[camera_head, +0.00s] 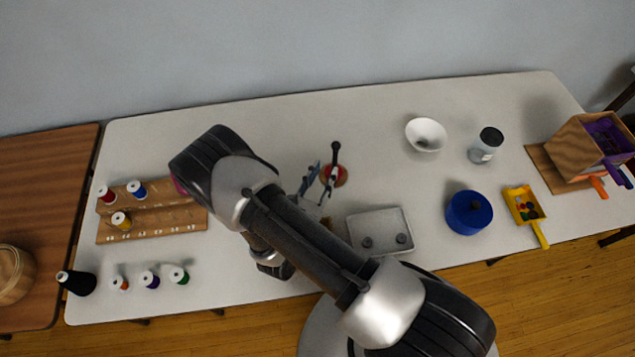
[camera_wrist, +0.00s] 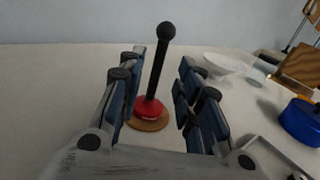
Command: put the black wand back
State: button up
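The black wand (camera_head: 336,152) is a dark rod with a ball at its top. It stands nearly upright in a red base on a round brown disc (camera_wrist: 149,125), near the middle of the table. In the wrist view the wand (camera_wrist: 157,72) shows between my two fingers, with a visible gap on each side. My gripper (camera_head: 318,180) is open and empty, with its fingers pointing toward the wand. Contact with the wand or base is not visible.
A grey tray (camera_head: 352,222) with two small dark items lies right of my arm. A blue pot (camera_head: 468,212), white bowl (camera_head: 425,135), jar (camera_head: 484,150) and yellow scoop (camera_head: 525,205) stand further right. A wooden spool rack (camera_head: 150,230) is at left. The table behind the wand is clear.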

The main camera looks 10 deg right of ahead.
jog(key=s+d+r+m+g+h, duration=0.2)
jog(key=s+d+r+m+g, duration=0.3)
jog(key=r+m+g, duration=0.4)
jog(key=s+d+r+m+g+h, duration=0.1)
jog(key=s+d+r+m+g, duration=0.45)
jog(key=r+m, duration=0.4)
jog(key=s+r+m+g+y, duration=0.2)
jog(key=s+r+m+y, duration=0.35)
jog(key=s+y, duration=0.2)
jog(key=s+a+r+m+t+y, duration=0.3)
jog(key=a+r+m+t+y, duration=0.2)
jog(key=r, duration=0.3)
jog(key=shift+a+t, duration=0.3)
jog(key=shift+t, duration=0.35)
jog(key=shift+y, duration=0.25)
